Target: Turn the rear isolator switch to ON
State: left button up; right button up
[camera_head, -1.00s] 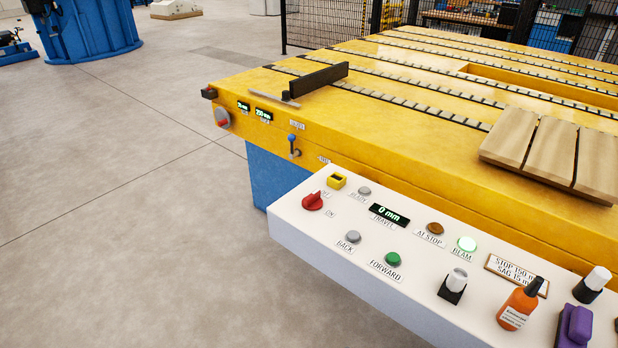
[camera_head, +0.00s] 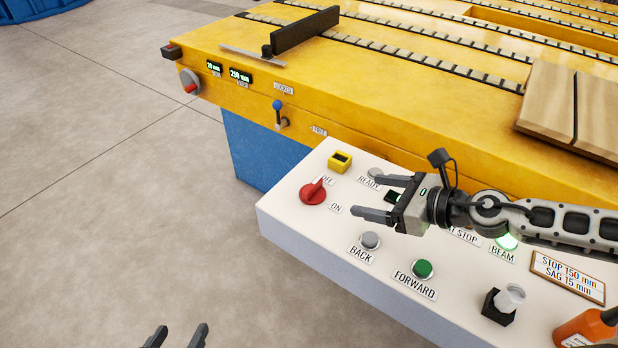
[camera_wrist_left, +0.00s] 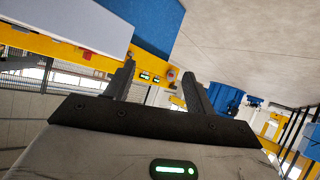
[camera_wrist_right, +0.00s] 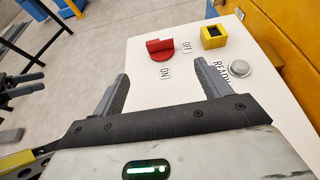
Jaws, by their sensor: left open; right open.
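The red rotary isolator switch (camera_head: 313,192) is on the far left of the white console, between an OFF label and an ON label (camera_head: 336,208). Its raised grip points toward OFF; in the right wrist view the red switch (camera_wrist_right: 160,49) lies ahead of the fingers. My right gripper (camera_head: 368,197) is open and empty above the console, to the right of the switch and apart from it. My left gripper (camera_head: 180,336) is open and empty, low over the floor at the bottom edge; its open fingers also show in the left wrist view (camera_wrist_left: 160,76).
A yellow hollow block (camera_head: 340,162) stands close behind the switch. A grey READY button (camera_head: 375,173), BACK button (camera_head: 370,240) and green FORWARD button (camera_head: 423,269) are near my right gripper. The yellow machine table (camera_head: 225,45) borders the console; it carries another red-marked dial (camera_head: 189,84).

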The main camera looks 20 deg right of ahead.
aim_at(315, 185)
jog(key=shift+w+a+r+p, duration=0.15)
jog(key=shift+w+a+p, duration=0.05)
jog(key=shift+w+p, duration=0.1)
jog(key=p+x, duration=0.2)
jog(key=x, duration=1.3)
jog(key=shift+s+a, duration=0.1)
jog(key=c, duration=1)
